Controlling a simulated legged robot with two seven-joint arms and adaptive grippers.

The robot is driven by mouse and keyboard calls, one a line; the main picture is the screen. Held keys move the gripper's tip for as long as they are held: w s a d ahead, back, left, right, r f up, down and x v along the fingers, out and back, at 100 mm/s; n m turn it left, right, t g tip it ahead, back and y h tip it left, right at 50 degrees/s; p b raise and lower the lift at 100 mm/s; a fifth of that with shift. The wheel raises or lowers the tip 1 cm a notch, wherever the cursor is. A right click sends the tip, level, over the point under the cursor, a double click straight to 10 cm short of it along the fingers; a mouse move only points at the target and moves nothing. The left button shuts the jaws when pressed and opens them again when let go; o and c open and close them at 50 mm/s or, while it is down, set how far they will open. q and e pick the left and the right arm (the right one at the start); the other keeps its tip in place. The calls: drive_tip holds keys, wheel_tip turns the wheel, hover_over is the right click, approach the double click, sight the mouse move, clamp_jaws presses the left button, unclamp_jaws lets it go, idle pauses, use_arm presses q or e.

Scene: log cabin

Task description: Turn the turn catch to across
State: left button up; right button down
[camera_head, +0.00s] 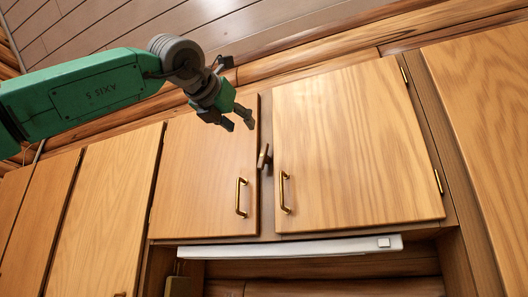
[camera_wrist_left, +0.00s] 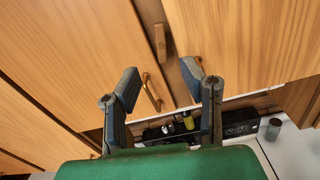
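The turn catch (camera_head: 264,157) is a small brown wooden piece on the strip between two wooden cabinet doors. It also shows in the left wrist view (camera_wrist_left: 160,42), above and between the fingers. It stands nearly upright, roughly along the gap. The left door (camera_head: 198,175) and right door (camera_head: 352,148) look shut. My left gripper (camera_head: 238,118) is open and empty, up and left of the catch in the head view and apart from it. Its spread fingers show in the left wrist view (camera_wrist_left: 162,84). My right gripper is not in view.
Brass handles sit on the left door (camera_head: 241,198) and right door (camera_head: 285,192), below the catch. A white hood (camera_head: 290,248) runs under the doors. In the left wrist view, several small items (camera_wrist_left: 180,124) and a grey cylinder (camera_wrist_left: 273,128) stand below.

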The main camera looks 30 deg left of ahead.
use_arm(q)
drive_tip(key=s, duration=0.1)
drive_tip(key=s+b, duration=0.1)
drive_tip(key=shift+s+a, duration=0.2)
drive_tip(key=shift+s, duration=0.15)
drive_tip(key=shift+d, duration=0.15)
drive_tip(key=shift+s, duration=0.1)
drive_tip(key=s, duration=1.1)
drive_tip(key=shift+s+d, duration=0.3)
drive_tip(key=shift+f, duration=0.1)
